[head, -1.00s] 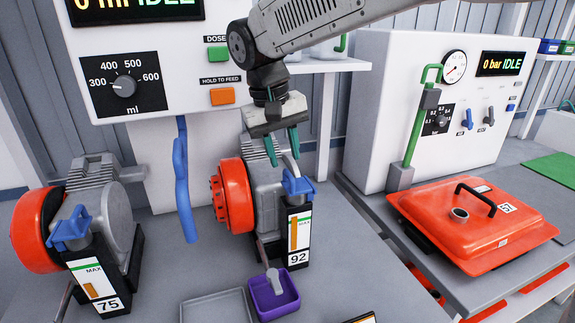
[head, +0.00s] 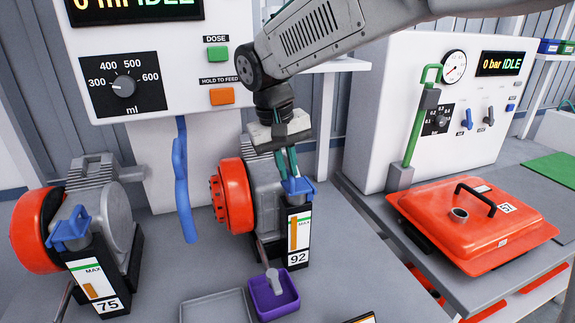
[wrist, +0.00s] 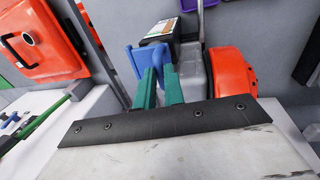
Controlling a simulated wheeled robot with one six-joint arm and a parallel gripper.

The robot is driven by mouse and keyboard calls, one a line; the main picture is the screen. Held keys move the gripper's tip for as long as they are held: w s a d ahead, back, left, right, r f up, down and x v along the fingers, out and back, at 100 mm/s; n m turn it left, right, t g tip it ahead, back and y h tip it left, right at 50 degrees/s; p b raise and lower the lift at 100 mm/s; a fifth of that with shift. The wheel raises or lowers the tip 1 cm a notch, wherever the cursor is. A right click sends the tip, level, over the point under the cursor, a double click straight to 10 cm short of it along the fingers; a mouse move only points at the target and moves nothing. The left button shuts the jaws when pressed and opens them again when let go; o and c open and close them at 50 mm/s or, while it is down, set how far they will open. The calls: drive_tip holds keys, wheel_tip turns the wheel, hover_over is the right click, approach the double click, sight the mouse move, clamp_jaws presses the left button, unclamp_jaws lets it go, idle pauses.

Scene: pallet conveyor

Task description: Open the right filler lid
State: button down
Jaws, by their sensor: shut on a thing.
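The right filler lid (head: 299,187) is a blue cap on top of the black filler labelled 92, beside the right orange-and-grey pump. It also shows in the wrist view (wrist: 148,60). My gripper (head: 287,176) points down at it from above, its green fingers shut on the lid. In the wrist view the fingertips (wrist: 158,76) meet the blue lid. The fingers hide part of it, and the lid appears closed. The left filler lid (head: 70,232) is a similar blue cap on the filler labelled 75.
A red tank cover (head: 475,222) with a black handle lies at the right. A purple tray (head: 273,296) and a grey tray (head: 216,308) sit in front of the right pump. A blue hose (head: 184,185) hangs between the pumps. The dosing panel (head: 150,60) stands behind.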

sight(307, 184)
drive_tip(key=shift+r, duration=0.1)
drive_tip(key=d+y, duration=0.1)
drive_tip(key=r+y, duration=0.1)
drive_tip(key=y, duration=0.1)
drive_tip(key=w+d+g+y, duration=0.1)
drive_tip(key=shift+d+r, duration=0.2)
drive_tip(key=shift+d, duration=0.15)
drive_tip(key=d+y, duration=0.1)
drive_tip(key=g+y, duration=0.1)
drive_tip(key=shift+w+d+r+y, duration=0.2)
drive_tip(key=shift+d+y, duration=0.2)
drive_tip(key=w+d+f+g+y, duration=0.2)
drive_tip(key=d+y, duration=0.5)
drive_tip(key=y, duration=0.5)
drive_tip(key=shift+d+f+g+y, duration=0.15)
drive_tip(key=shift+f+g+y, duration=0.15)
drive_tip(key=shift+f+g, duration=0.6)
drive_tip(key=shift+f, duration=0.15)
